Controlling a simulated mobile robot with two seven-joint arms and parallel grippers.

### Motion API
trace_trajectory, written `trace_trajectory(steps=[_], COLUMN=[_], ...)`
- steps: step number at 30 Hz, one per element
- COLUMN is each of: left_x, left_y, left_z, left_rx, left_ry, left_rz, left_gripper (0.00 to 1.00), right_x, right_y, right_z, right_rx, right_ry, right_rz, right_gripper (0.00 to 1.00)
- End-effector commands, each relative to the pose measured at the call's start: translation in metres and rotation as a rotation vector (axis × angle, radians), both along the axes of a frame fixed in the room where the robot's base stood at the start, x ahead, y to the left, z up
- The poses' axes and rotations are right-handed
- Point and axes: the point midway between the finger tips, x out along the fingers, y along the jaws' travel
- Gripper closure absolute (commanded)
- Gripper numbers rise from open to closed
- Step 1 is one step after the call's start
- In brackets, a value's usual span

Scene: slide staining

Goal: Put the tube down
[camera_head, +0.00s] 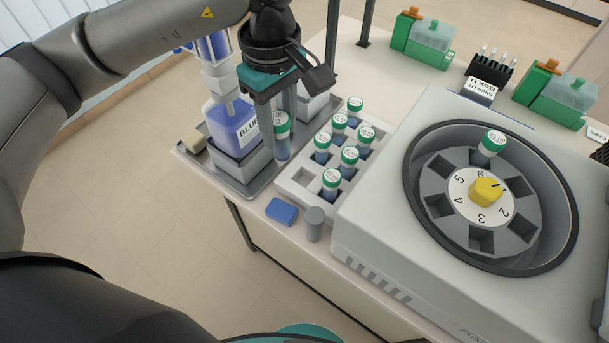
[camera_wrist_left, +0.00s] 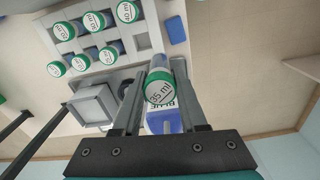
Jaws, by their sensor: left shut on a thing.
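A tube with a green cap (camera_head: 281,121) and bluish body is held upright between the fingers of my left gripper (camera_head: 283,128). In the left wrist view the tube's cap (camera_wrist_left: 160,88) reads "35 ml" and sits between the two fingers (camera_wrist_left: 158,92). The gripper is shut on it, just left of the white tube rack (camera_head: 288,188) and beside the metal tray. The rack holds several green-capped tubes (camera_head: 331,178); an empty slot (camera_wrist_left: 143,41) shows in the wrist view. My right gripper is out of view.
A metal tray (camera_head: 238,185) with a blue stain bottle (camera_head: 232,128) stands left of the rack. A centrifuge (camera_head: 375,235) with one tube (camera_head: 492,142) in its rotor is on the right. A blue block (camera_head: 282,211) and grey cylinder (camera_head: 314,224) stand in front.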

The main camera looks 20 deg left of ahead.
Motion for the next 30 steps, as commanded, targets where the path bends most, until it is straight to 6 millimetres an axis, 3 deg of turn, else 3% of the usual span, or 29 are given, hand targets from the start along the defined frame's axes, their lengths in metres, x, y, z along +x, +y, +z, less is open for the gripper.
trace_trajectory(steps=[5, 30], left_x=[0.007, 0.029], left_y=[-0.005, -0.025], left_z=[0.016, 0.070], left_rx=[-0.009, -0.026], left_ry=[-0.002, 0.006], left_rz=[0.363, 2.069], left_gripper=[1.00, 1.00], right_x=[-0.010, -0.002], right_y=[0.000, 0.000], right_z=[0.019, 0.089], right_rx=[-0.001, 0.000], right_ry=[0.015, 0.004], right_rz=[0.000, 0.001], right_gripper=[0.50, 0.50])
